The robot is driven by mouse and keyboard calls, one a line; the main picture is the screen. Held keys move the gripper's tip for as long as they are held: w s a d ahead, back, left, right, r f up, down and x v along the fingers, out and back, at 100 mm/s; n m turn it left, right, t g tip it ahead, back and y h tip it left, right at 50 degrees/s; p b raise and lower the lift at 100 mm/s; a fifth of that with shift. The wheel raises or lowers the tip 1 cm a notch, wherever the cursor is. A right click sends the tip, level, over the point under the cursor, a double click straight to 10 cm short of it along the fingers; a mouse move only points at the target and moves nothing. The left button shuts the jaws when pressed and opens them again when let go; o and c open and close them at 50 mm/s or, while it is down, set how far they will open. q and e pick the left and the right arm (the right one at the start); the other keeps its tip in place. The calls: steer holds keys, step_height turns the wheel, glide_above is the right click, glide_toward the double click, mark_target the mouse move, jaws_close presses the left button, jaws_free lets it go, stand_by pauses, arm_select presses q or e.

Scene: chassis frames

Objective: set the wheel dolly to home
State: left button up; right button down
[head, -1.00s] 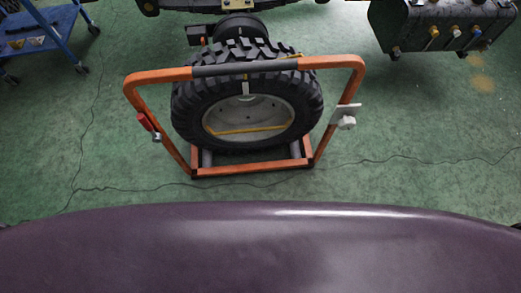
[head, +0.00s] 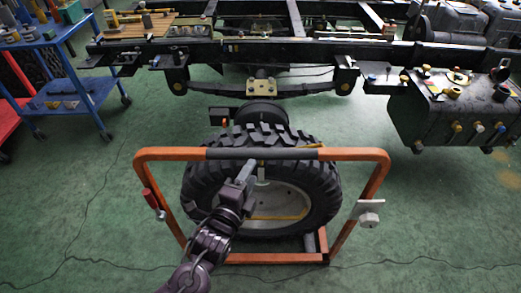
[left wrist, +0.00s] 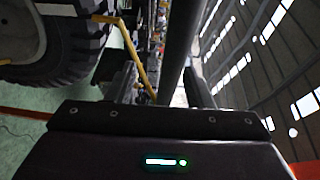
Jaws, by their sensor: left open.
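The wheel dolly is an orange tube frame (head: 362,155) with a dark grip sleeve (head: 285,154) on its top bar. It stands on the green floor before the truck and holds a large knobbly tyre (head: 325,190) with a pale rim. A red-handled lever (head: 151,198) is on its left upright and a white box (head: 369,208) on its right. My left gripper (head: 246,170) is open near the top bar's middle, in front of the tyre. The tyre also shows in the left wrist view (left wrist: 65,65), beside a dark bar (left wrist: 180,50).
A black truck chassis (head: 300,55) spans the back, with a hub (head: 262,112) behind the wheel. A black tank (head: 440,115) with coloured fittings is at right. A blue tool cart (head: 70,95) stands at left. Floor on both sides of the dolly is clear.

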mark_target(265, 149)
arm_select(q)
steer(key=shift+w+d+r+m, duration=0.15)
steer(key=shift+w+d+r, duration=0.15)
steer(key=shift+r, duration=0.15)
steer(key=shift+w+d+r+m, duration=0.2)
steer(key=shift+d+r, duration=0.1)
steer(key=shift+r, duration=0.1)
steer(key=x, duration=0.7)
steer(key=shift+r, duration=0.1)
steer(key=shift+w, duration=0.1)
jaws_close()
